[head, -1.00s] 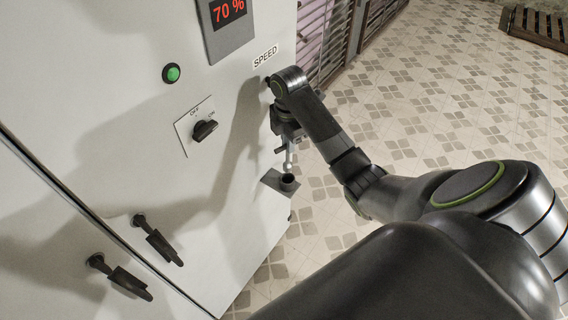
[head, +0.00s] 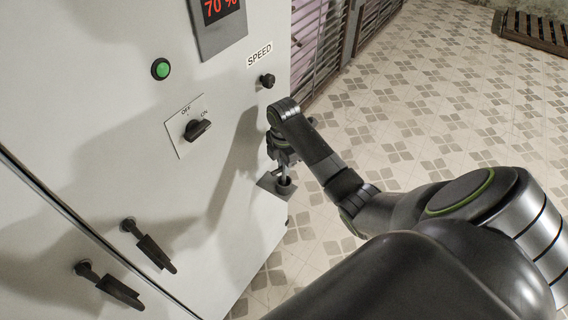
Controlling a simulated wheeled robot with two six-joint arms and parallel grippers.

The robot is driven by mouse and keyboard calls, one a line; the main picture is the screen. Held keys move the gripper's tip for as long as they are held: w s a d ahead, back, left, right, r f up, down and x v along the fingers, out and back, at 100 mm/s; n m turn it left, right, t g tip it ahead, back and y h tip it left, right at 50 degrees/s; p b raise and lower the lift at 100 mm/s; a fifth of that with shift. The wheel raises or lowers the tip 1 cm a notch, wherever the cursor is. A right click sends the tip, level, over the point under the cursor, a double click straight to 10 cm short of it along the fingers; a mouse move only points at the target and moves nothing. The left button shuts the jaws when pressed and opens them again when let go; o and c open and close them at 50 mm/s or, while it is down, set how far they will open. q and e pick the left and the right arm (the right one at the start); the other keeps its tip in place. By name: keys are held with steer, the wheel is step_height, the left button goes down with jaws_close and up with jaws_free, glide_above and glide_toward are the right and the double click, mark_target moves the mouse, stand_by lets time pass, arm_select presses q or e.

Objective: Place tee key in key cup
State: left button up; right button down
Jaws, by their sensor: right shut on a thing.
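The key cup (head: 284,189) is a small dark cup on a bracket at the lower right of the cabinet's front. My right gripper (head: 285,160) is just above it, pointing down, and is shut on the tee key (head: 284,175). The key is a thin metal rod held upright, and its lower end is at the cup's mouth or inside it. How deep it sits I cannot tell. The gripper hides the key's upper part. My left gripper is not in view.
The light cabinet (head: 220,190) carries a speed knob (head: 267,81), an OFF/ON switch (head: 197,129), a green button (head: 160,69), a display (head: 218,14) and two dark handles (head: 150,246) (head: 110,286). The tiled floor (head: 440,110) to the right is open.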

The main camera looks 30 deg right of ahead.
steer(key=c, duration=1.5)
jaws_free()
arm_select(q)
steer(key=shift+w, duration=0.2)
arm_select(e)
steer(key=shift+o, duration=0.2)
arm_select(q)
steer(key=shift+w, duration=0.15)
